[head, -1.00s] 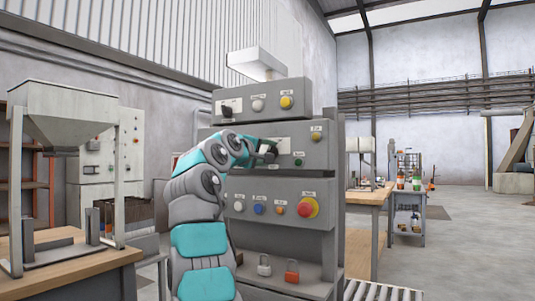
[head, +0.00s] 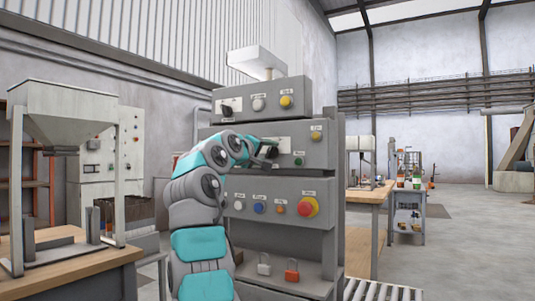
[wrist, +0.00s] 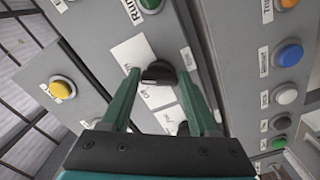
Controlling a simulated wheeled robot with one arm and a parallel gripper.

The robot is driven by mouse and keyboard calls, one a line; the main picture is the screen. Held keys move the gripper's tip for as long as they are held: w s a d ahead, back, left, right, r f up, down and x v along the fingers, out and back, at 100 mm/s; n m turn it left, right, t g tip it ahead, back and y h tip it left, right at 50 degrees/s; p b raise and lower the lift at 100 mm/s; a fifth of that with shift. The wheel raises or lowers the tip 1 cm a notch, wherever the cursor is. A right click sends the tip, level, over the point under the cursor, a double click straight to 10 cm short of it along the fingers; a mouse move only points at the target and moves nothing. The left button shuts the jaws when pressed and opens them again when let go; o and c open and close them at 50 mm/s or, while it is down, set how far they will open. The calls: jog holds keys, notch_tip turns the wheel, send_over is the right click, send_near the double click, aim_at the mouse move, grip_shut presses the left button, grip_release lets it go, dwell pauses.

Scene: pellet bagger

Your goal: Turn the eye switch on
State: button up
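A black rotary switch (wrist: 159,72) sits on a white label plate (wrist: 133,52) on the grey control panel in the wrist view. Its label is too small to read as the eye switch. My gripper (wrist: 160,76) has its two dark green fingers on either side of this knob, with the knob between the tips. The fingers look apart from each other, with a small gap beside the knob. In the head view my gripper (head: 268,151) is at the middle box of the panel, and it and my arm hide the knob there.
A green button (head: 299,161) and a yellow button (head: 316,135) are close right of my gripper. A red emergency button (head: 308,206) is on the box below. A second dark knob (wrist: 183,128) lies near my right finger.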

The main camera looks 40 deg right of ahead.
jog(key=o, duration=0.4)
jog(key=shift+o, duration=0.2)
jog(key=shift+a, duration=0.1)
jog(key=b+v, duration=0.2)
jog(key=v, duration=0.5)
jog(key=shift+a+b, duration=0.35)
jog(key=shift+b, duration=0.05)
